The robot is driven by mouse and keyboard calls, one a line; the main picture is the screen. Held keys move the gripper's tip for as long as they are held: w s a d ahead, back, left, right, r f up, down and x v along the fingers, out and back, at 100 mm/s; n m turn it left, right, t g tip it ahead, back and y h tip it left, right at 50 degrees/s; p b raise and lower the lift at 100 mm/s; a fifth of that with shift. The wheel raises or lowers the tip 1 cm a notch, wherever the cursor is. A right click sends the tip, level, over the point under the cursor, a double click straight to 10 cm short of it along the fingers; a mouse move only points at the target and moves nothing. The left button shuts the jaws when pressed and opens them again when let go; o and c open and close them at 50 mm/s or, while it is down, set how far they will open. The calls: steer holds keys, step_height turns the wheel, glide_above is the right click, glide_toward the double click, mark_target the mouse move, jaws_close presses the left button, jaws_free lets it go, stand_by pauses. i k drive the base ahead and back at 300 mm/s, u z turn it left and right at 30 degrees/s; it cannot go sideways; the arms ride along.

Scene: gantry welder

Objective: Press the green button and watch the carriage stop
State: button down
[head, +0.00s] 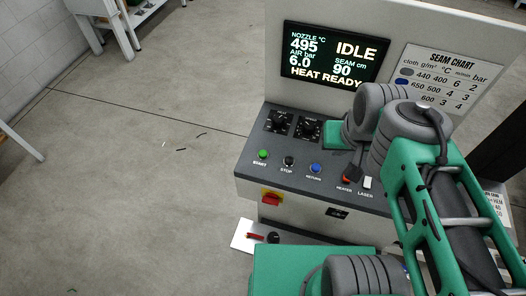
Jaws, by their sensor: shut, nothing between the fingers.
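The green START button (263,154) sits at the left end of the sloped dark control panel (256,175), uncovered and with nothing touching it. The screen (333,53) above reads IDLE, nozzle 495 °C, air 6.0 bar, seam 90 cm and HEAT READY. No carriage is in view. My green and grey arm comes in from the lower right and covers the right part of the panel. I cannot make out my gripper or its fingertips; the arm's own links may hide them.
Right of START are the black STOP button (289,161), the blue RETURN button (315,168), a red HEATER control (346,179) and a white LASER switch (367,183). Two black knobs (279,121) (310,129) stand behind. Floor at left is mostly clear.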

mark_target(262, 153)
steer(key=k, duration=0.5)
steer(key=u, duration=2.45)
steer(key=i, duration=1.65)
steer(key=z, duration=2.4)
